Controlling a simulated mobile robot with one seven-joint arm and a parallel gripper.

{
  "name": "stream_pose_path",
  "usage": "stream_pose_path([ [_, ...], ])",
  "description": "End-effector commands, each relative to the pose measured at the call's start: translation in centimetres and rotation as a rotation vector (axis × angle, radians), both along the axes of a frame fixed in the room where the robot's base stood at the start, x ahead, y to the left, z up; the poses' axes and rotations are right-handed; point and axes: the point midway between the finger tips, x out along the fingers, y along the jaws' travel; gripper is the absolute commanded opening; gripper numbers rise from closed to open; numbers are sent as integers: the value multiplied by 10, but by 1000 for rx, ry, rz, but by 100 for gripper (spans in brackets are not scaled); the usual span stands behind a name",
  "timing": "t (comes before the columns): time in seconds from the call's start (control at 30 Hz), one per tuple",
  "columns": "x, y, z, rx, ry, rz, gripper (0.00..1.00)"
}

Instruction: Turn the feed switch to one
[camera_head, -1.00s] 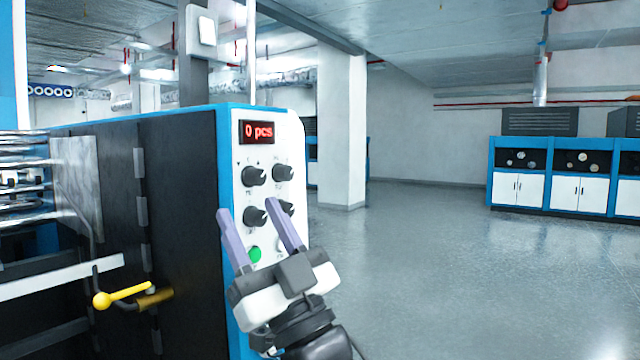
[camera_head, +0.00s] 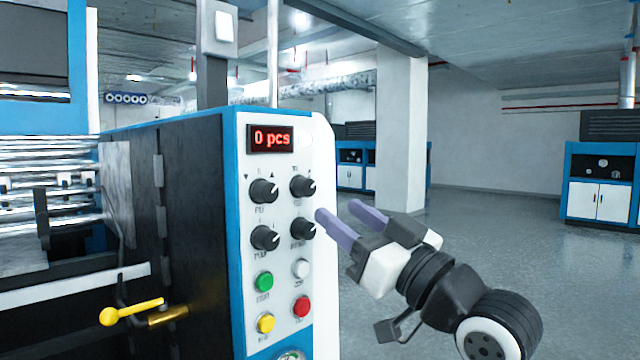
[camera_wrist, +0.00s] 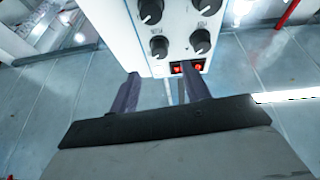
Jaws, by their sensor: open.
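The white control panel (camera_head: 325,165) carries four black knobs in two rows: upper left (camera_head: 262,191), upper right (camera_head: 302,187), lower left (camera_head: 265,238) and lower right (camera_head: 302,229). Their labels are too blurred to tell which is the feed switch. White pointer marks show on the knobs. My gripper (camera_head: 338,210) is open and empty, its purple fingers angled toward the panel, just right of the lower right knob in the picture. In the wrist view the panel appears upside down beyond the fingertips (camera_wrist: 160,75), with the knobs above them.
A red "0 pcs" display (camera_head: 271,138) sits above the knobs. Green (camera_head: 264,282), white (camera_head: 301,268), yellow (camera_head: 266,323) and red (camera_head: 302,306) buttons sit below. A yellow-handled lever (camera_head: 130,311) sticks out at left. The floor right of the machine is clear.

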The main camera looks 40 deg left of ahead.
Motion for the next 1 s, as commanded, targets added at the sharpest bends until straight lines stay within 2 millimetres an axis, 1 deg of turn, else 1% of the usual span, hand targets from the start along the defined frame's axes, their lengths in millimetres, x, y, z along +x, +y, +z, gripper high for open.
stream_pose_path([
  [0.03,0,11,8,-1,0,4,47],
  [0.1,2,24,13,-2,2,4,47],
  [0.3,5,49,22,-1,1,0,47],
  [0.5,6,58,24,0,0,0,47],
  [0.73,6,59,24,0,-1,0,47],
  [0.77,6,59,24,0,-1,-1,45],
  [1.0,6,58,24,0,-1,-1,13],
])
